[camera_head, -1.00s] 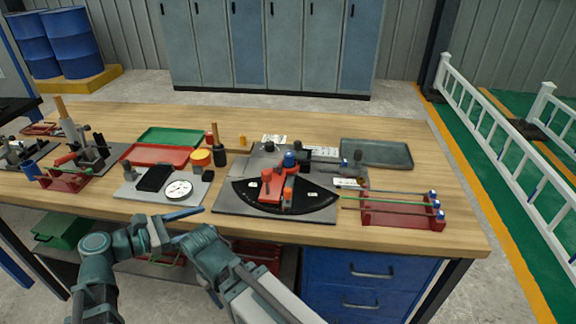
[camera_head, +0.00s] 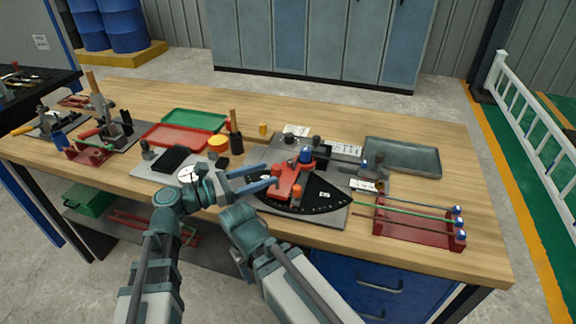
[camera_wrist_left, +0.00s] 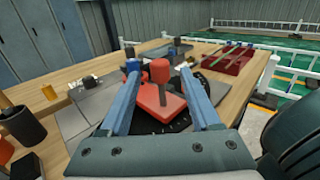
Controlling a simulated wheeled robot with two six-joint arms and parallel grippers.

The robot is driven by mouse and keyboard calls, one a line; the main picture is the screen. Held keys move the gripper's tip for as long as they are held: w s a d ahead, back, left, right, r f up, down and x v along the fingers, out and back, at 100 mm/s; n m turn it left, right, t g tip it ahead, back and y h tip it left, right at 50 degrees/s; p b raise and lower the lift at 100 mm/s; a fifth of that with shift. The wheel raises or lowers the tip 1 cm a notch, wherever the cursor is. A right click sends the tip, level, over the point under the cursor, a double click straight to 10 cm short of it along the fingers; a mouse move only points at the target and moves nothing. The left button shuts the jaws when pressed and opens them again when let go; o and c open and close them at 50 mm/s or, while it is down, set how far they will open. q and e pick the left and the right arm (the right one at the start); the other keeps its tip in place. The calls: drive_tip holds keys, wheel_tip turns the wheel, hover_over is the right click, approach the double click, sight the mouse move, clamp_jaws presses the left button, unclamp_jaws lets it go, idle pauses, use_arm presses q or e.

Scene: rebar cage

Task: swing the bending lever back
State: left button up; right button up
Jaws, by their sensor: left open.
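The bending lever (camera_head: 288,186) is red and lies over the black fan-shaped scale plate (camera_head: 328,196) of the bender, near its left part. A blue-topped post (camera_head: 306,155) stands at its far end. My left gripper (camera_head: 266,175) is open at the lever's left side. In the left wrist view, the lever's red upright handle (camera_wrist_left: 158,72) shows between the two blue fingers, with gaps on both sides. I cannot tell whether a finger touches it. My right gripper is not in view.
A red rebar rack (camera_head: 415,222) with a green rod stands to the right of the bender. A grey tray (camera_head: 402,155) lies behind it. A black cup with a wooden handle (camera_head: 236,140) and a red tray (camera_head: 182,135) are left. The table's front edge is close.

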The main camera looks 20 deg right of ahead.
use_arm(q)
hover_over(287, 184)
drive_tip(key=shift+s, duration=0.1)
idle(0.4)
clamp_jaws()
idle(1.2)
